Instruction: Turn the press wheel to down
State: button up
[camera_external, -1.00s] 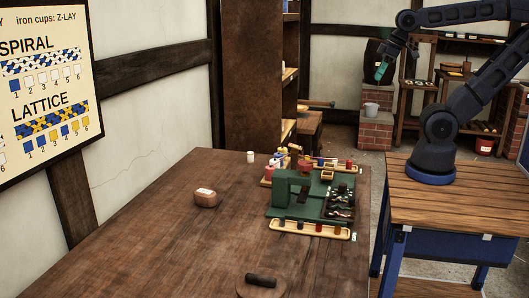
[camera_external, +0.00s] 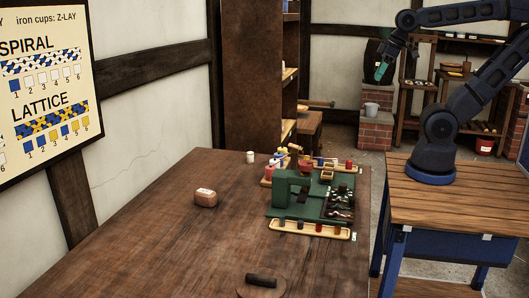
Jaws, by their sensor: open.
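A green press-like machine (camera_external: 283,188) stands on the brown table (camera_external: 170,235), toward its back right. No wheel is clear enough on it to tell its position. A round wooden piece with a dark bar across it (camera_external: 262,284) lies at the table's front edge, partly cut off by the picture; I cannot tell whether it belongs to the press. My gripper (camera_external: 381,71) has teal fingertips and hangs high at the upper right, well away from the table and the press. It is open and holds nothing that I can see.
A long tray with several small dark and coloured pieces (camera_external: 338,235) lies in front of the press. Small coloured items crowd behind the press.

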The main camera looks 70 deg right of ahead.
jog(key=shift+o, duration=1)
jog(key=shift+w+a, duration=0.2)
jog(key=shift+w, duration=0.15)
jog(key=n+g, duration=0.5)
jog(key=n, duration=0.4)
send_over(306, 163)
notch_tip(306, 163, down, 13)
notch_tip(306, 163, down, 11)
jog(key=shift+d, duration=0.1)
jog(key=c, duration=1)
